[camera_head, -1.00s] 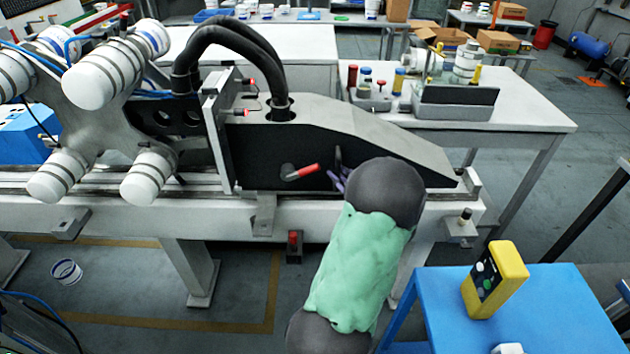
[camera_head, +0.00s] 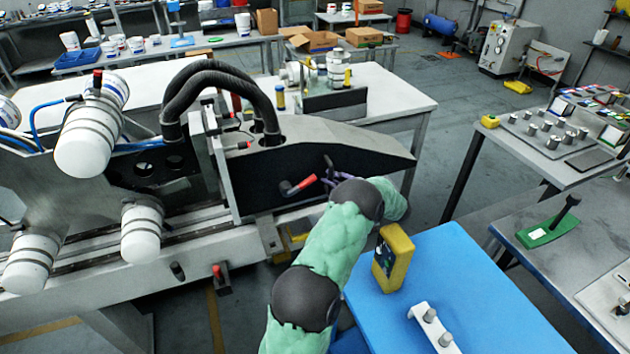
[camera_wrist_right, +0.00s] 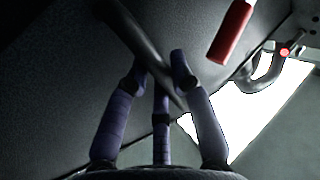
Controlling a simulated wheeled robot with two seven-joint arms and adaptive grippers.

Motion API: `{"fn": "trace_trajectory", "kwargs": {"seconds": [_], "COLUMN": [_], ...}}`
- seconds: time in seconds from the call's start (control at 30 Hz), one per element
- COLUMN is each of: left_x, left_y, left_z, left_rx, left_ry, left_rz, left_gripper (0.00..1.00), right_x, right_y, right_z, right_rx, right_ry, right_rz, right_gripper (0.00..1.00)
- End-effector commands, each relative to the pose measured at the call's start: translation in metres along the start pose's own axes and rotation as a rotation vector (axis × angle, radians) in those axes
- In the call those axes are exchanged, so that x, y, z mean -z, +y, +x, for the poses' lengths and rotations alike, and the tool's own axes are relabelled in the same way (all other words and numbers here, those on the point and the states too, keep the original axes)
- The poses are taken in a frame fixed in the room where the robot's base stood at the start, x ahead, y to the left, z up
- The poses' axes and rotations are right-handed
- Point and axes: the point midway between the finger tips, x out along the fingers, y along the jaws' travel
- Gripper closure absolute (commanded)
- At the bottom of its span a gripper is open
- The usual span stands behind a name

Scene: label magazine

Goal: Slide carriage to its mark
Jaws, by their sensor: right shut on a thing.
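The carriage (camera_head: 345,143) is a long grey and black body with a sloping nose at its right end. It sits on the rail bed (camera_head: 90,280), and its nose reaches out past the bed's right end. A dark bar handle (camera_wrist_right: 130,35) stands on its black side. My right gripper (camera_head: 333,180) has purple fingers shut around this handle; the right wrist view shows them closed on it. A lever with a red grip (camera_head: 302,185) is left of the fingers and also shows in the right wrist view (camera_wrist_right: 231,32). My left gripper is out of view. I cannot make out the mark.
A red-topped post (camera_head: 218,272) and a dark post (camera_head: 177,271) stand at the bed's front. A blue table (camera_head: 450,275) with a yellow box (camera_head: 393,258) is close to my right arm. Black hoses (camera_head: 215,80) arch over the carriage. Floor is clear beyond the nose.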

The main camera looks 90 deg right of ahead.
Motion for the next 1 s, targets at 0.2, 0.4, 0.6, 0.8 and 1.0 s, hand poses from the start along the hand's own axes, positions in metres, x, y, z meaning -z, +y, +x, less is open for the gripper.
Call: {"fn": "trace_trajectory", "kwargs": {"seconds": [0.2,0.4,0.6,0.8,1.0], "left_x": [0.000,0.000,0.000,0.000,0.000], "left_y": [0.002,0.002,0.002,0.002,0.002], "left_z": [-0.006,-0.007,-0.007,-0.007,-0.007], "left_rx": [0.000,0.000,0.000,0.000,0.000], "left_ry": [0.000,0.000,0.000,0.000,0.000], "left_rz": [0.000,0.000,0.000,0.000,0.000], "left_gripper": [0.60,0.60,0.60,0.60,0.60], "right_x": [0.001,0.001,0.003,0.004,0.002], "right_y": [0.014,0.022,0.024,0.026,0.025], "right_z": [-0.006,-0.010,-0.011,-0.012,-0.013], "right_rx": [0.027,0.025,0.018,0.013,0.014], "right_ry": [0.007,0.007,0.007,0.006,0.005], "right_rz": [0.003,0.001,-0.002,-0.005,-0.001], "right_gripper": [1.00,1.00,1.00,0.65,0.51]}}
